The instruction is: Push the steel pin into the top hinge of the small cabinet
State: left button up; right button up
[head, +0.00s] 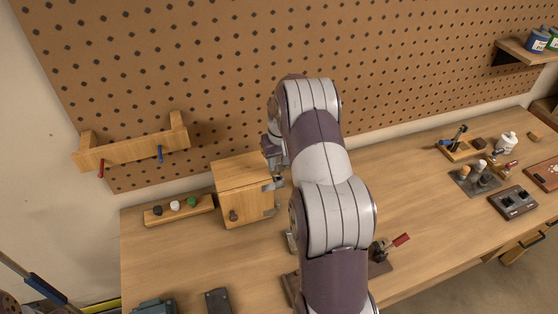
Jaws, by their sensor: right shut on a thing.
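The small wooden cabinet (243,205) stands on the bench left of centre, its door with a dark knob facing the front. The top hinge (269,185) is a grey metal fitting at the upper right edge of the door; a lower hinge (270,211) is below it. My right gripper (277,174) is at the cabinet's top right edge, just above the top hinge, shut on the steel pin. The pin is too small and hidden to make out, so I cannot tell whether it touches the hinge. My left gripper is out of view.
My right arm hides the bench right of the cabinet. A wooden block with pegs (180,211) lies left of the cabinet. A red-handled clamp (390,247) is right of my arm. Several fixtures, including a dark box (513,202), stand at the right. The bench's right middle is clear.

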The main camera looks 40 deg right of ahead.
aim_at(279, 171)
jog(key=shift+f+b, duration=1.4)
jog(key=shift+f, duration=0.7)
jog(key=o, duration=1.1)
jog(key=shift+o, duration=0.2)
jog(key=r+b, duration=0.1)
jog(key=r, duration=0.2)
jog(key=r+b, duration=0.1)
jog(key=r, duration=0.2)
jog(key=s+r+b, duration=0.1)
jog(key=r, duration=0.3)
jog(key=shift+s+a+b, duration=0.1)
jog(key=shift+a+b, duration=0.1)
jog(key=shift+b, duration=0.1)
notch_tip(279, 171, up, 3)
jog(key=shift+s+f+p, duration=0.15)
jog(key=shift+p, duration=1)
